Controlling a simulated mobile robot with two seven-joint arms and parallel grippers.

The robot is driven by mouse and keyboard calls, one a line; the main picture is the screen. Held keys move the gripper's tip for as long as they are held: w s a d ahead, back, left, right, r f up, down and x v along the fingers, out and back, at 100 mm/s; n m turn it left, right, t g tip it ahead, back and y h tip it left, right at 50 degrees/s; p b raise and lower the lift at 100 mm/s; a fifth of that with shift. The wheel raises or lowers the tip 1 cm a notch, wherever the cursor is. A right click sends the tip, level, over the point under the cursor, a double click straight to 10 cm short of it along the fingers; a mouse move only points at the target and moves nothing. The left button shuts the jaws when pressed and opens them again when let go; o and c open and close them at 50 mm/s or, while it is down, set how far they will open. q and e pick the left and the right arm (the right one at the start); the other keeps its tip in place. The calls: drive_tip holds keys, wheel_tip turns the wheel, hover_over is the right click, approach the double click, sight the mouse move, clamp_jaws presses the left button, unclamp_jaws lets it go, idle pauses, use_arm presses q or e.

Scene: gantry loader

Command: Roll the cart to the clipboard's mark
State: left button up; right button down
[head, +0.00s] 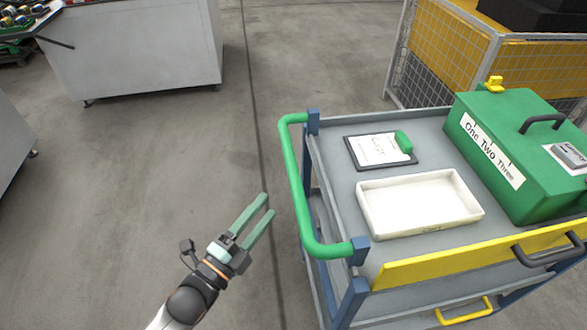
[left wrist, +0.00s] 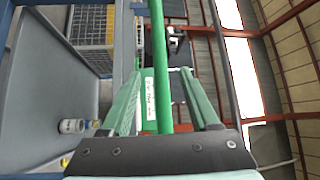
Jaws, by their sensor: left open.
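The cart (head: 336,150) is grey with blue corner posts and stands at the right of the head view. Its green push handle (head: 299,190) runs along its left end; the left wrist view shows a green bar (left wrist: 158,60) lined up between my fingers. A clipboard (head: 376,151) with a white sheet and green clip lies on the cart's top; its writing is too small to read surely. My left gripper (head: 269,204) is open and empty, just left of the handle, fingers pointing towards it and apart from it. My right gripper is out of view. No floor mark shows.
A white tray (head: 420,229) and a green case (head: 507,132) labelled "One Two Three" sit on the cart. A yellow mesh cage (head: 458,50) stands behind it. A grey cabinet (head: 145,55) stands at upper left. The floor between cabinet and cart is clear.

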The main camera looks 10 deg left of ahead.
sight(293, 175)
use_arm(q)
drive_tip(key=x, duration=1.1)
drive_tip(key=shift+w+f+p, duration=0.1)
drive_tip(key=shift+p, duration=0.3)
clamp_jaws()
idle(0.8)
